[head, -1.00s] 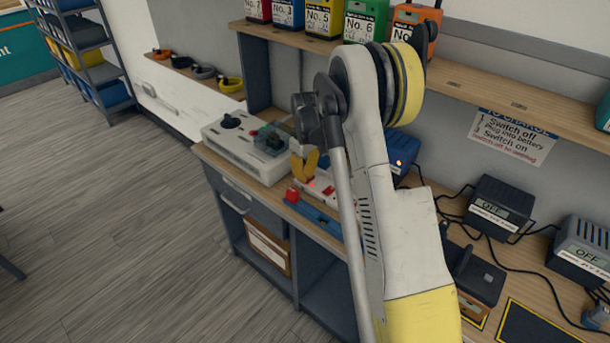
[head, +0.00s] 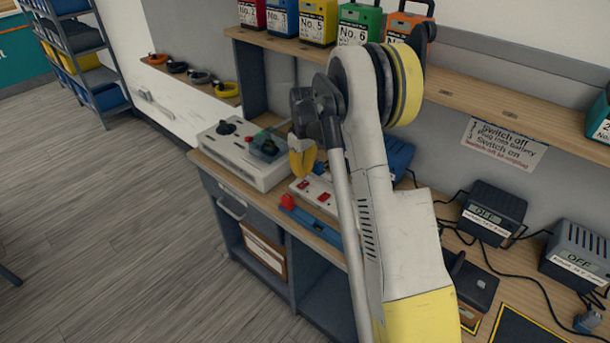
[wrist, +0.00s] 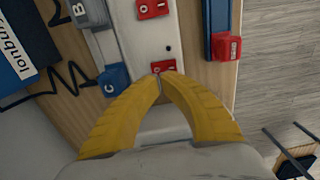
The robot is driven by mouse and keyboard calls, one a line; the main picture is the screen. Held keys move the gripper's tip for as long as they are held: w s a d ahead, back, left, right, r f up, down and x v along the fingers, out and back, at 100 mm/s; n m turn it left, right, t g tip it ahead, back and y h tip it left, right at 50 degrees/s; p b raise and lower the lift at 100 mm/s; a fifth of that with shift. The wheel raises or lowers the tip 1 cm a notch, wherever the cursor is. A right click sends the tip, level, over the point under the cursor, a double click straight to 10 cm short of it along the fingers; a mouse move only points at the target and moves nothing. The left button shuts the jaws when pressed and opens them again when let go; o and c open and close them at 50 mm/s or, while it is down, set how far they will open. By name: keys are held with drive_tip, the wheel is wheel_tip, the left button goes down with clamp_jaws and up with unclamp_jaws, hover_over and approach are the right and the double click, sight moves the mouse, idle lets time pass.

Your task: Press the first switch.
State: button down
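A white power strip (head: 312,192) with red switches lies on the bench. Two red switches show on it in the head view, a nearer one (head: 323,197) and a farther one (head: 303,185). My gripper (head: 303,176), with yellow fingers, is above the strip's far end. In the wrist view my gripper (wrist: 162,75) is shut and empty, its tips together just beside a red switch (wrist: 163,66) and partly covering it. Another red switch (wrist: 152,8) is farther along the strip. Whether the tips touch the strip cannot be told. The strip's end beneath the fingers is hidden.
A grey control box (head: 245,153) with knobs stands left of my gripper. A blue bar with a red block (head: 288,202) lies along the bench's front edge. A blue charger (head: 399,154) is behind my arm.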

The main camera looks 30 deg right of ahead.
sight(305, 180)
wheel_tip(305, 180, up, 11)
drive_tip(key=d+p, duration=0.1)
drive_tip(key=p, duration=0.2)
drive_tip(key=shift+w, duration=0.15)
